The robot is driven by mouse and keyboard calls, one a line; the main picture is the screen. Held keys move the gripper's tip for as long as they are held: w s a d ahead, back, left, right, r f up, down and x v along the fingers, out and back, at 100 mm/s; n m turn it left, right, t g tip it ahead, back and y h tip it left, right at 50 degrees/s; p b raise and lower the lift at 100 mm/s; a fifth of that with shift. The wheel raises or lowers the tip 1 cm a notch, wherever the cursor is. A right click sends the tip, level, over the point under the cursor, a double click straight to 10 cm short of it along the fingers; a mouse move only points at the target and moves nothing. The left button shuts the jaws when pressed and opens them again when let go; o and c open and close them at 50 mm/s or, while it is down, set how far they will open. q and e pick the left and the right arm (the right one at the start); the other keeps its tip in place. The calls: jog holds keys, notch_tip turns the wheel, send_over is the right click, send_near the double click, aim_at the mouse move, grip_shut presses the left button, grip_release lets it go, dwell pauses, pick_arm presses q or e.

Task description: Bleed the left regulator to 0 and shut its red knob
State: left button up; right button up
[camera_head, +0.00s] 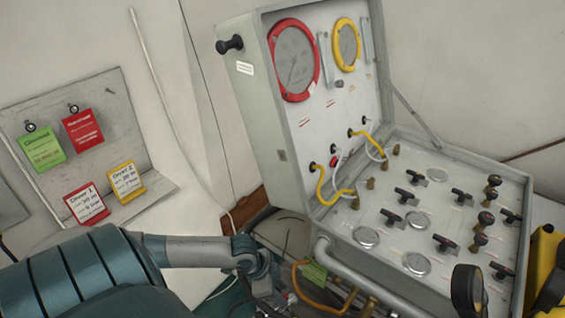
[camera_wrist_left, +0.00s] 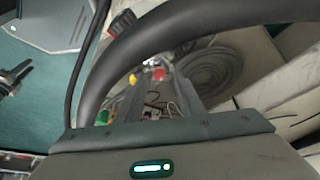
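My left arm comes in from the lower left of the head view. Its gripper (camera_head: 264,284) is low beside the near left side of the open panel case, partly hidden among hoses, and its fingers cannot be made out. The left wrist view looks past the dark gripper body to hoses, a small red part (camera_wrist_left: 158,73) and a yellow part (camera_wrist_left: 132,80). A dark reddish knob (camera_wrist_left: 122,22) shows near the top, behind a thick black hose. I cannot tell which of these is the left regulator's red knob. My right gripper is not in view.
The open case (camera_head: 375,240) carries several black valve handles. Its lid holds a red-rimmed gauge (camera_head: 294,60) and a yellow-rimmed gauge (camera_head: 346,45). A grey pipe handle (camera_head: 370,278) runs along its near edge. Tags hang on a board (camera_head: 120,110) at left. Yellow equipment (camera_head: 545,262) stands at right.

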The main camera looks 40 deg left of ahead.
pick_arm(q)
jog(key=shift+x, duration=0.9)
grip_shut()
jog(key=shift+r, duration=0.1)
